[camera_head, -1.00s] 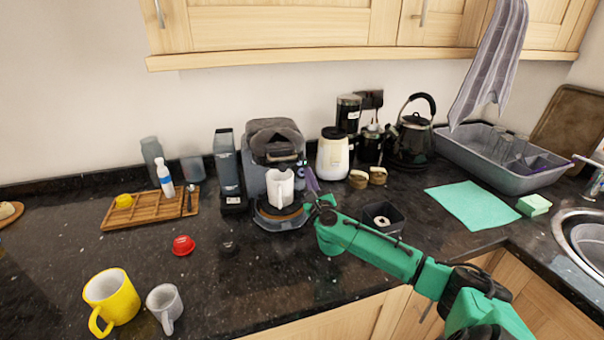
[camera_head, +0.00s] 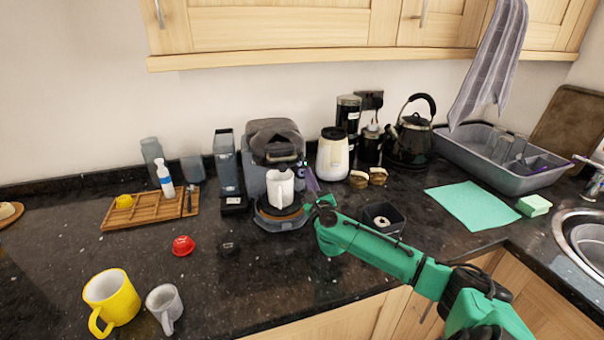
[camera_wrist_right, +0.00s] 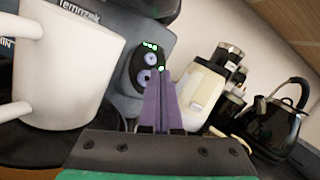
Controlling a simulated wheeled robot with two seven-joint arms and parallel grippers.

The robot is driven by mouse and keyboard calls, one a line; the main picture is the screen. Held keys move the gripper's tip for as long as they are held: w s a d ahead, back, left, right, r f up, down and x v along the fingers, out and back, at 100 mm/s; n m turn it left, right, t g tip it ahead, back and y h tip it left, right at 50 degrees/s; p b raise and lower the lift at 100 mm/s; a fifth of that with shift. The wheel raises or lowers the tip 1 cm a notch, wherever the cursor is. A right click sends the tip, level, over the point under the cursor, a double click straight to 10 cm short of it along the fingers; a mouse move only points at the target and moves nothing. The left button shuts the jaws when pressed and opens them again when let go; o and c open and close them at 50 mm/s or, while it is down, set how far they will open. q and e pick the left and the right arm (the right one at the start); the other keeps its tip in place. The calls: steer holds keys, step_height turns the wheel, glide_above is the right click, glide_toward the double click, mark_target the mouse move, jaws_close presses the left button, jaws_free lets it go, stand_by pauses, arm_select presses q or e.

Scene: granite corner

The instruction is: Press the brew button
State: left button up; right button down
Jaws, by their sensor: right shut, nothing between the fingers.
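The coffee machine (camera_head: 252,160) stands at the back of the counter with a white mug (camera_head: 280,188) on its drip base. In the right wrist view its dark control panel (camera_wrist_right: 136,68) carries two round pale-violet buttons, the upper one (camera_wrist_right: 151,59) and the lower one (camera_wrist_right: 143,76), with small green lights. Which is the brew button I cannot tell. My right gripper (camera_head: 309,173) is shut and empty, at the machine's right front. In the wrist view its purple fingertips (camera_wrist_right: 160,73) overlap the panel's right edge, beside the buttons; contact is unclear. My left gripper is out of view.
The white mug (camera_wrist_right: 65,70) is close on the left of the wrist view. A cream jar (camera_head: 332,158) and black kettle (camera_head: 409,140) stand right of the machine. A dark open container (camera_head: 383,217) sits near my right forearm. A red capsule (camera_head: 183,245) lies front left.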

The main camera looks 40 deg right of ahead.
steer(key=shift+w, duration=0.15)
stand_by(0.4)
steer(key=shift+w+f, duration=0.2)
steer(key=shift+w, duration=0.05)
steer(key=shift+w+f, duration=0.15)
steer(key=shift+w, duration=0.15)
stand_by(0.6)
steer(key=shift+s+r+p, duration=0.3)
steer(key=shift+s+p, duration=0.1)
steer(key=shift+p, duration=0.15)
steer(key=shift+s+r, duration=0.1)
steer(key=shift+s, duration=0.25)
